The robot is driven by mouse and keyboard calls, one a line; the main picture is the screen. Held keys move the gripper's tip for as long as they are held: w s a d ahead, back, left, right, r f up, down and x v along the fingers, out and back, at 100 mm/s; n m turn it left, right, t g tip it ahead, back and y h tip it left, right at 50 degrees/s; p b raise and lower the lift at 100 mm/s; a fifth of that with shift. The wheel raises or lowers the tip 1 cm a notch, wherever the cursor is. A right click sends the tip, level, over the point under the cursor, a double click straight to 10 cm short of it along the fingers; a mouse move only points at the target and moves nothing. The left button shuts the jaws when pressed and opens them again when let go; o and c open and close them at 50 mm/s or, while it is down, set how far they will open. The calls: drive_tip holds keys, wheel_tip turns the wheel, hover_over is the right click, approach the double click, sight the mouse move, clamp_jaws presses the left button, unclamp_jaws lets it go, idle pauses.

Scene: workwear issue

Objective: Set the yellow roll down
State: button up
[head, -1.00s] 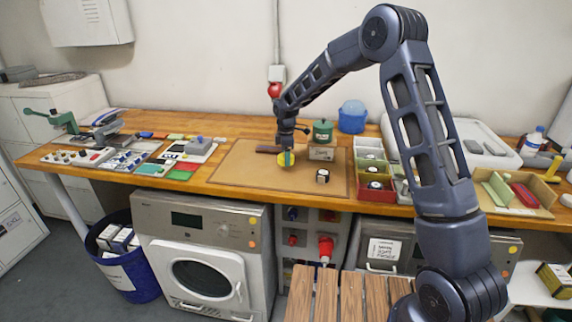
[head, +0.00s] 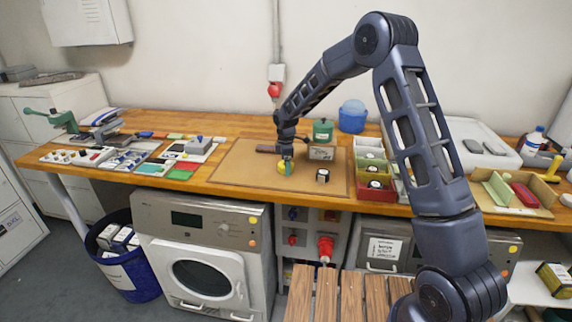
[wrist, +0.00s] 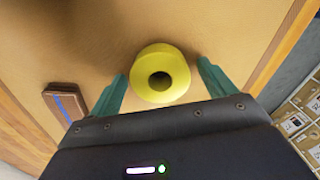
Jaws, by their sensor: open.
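The yellow roll (head: 281,168) stands on the tan mat (head: 230,172) on the wooden bench. In the wrist view the roll (wrist: 160,62) shows end-on, with its dark hole towards the camera. My gripper (head: 287,168) is low over the mat at the roll and partly hides it in the head view. In the wrist view my gripper (wrist: 163,72) is open. One teal finger is on each side of the roll, with a visible gap on both sides.
A dark brown block with a blue stripe (wrist: 65,103) lies on the mat nearby. A small black-and-white item (head: 322,175) and a labelled box (head: 321,153) are right of the roll. A green tin (head: 322,131) stands behind. The mat's left part is clear.

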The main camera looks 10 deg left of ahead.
wheel_tip(320, 180, up, 12)
drive_tip(key=shift+r, duration=0.15)
idle(0.5)
drive_tip(key=s+d+r+m+t, duration=0.1)
drive_tip(key=s+d+r+m, duration=0.4)
drive_tip(key=d, duration=0.5)
drive_tip(key=s+d+r+m+t, duration=0.1)
drive_tip(key=s+d+r+m, duration=0.15)
drive_tip(key=d+r, duration=0.55)
drive_tip(key=s+d+r+m, duration=0.3)
drive_tip(key=s+d+r, duration=0.15)
drive_tip(key=d, duration=0.65)
drive_tip(key=s+d+m+t, duration=0.1)
drive_tip(key=s+d+m, duration=0.4)
drive_tip(key=s+d, duration=0.3)
drive_tip(key=s+d+f+m+t, duration=0.1)
drive_tip(key=s+d+m, duration=0.5)
drive_tip(key=s, duration=0.8)
drive_tip(key=d, duration=0.3)
drive_tip(key=shift+t, duration=0.3)
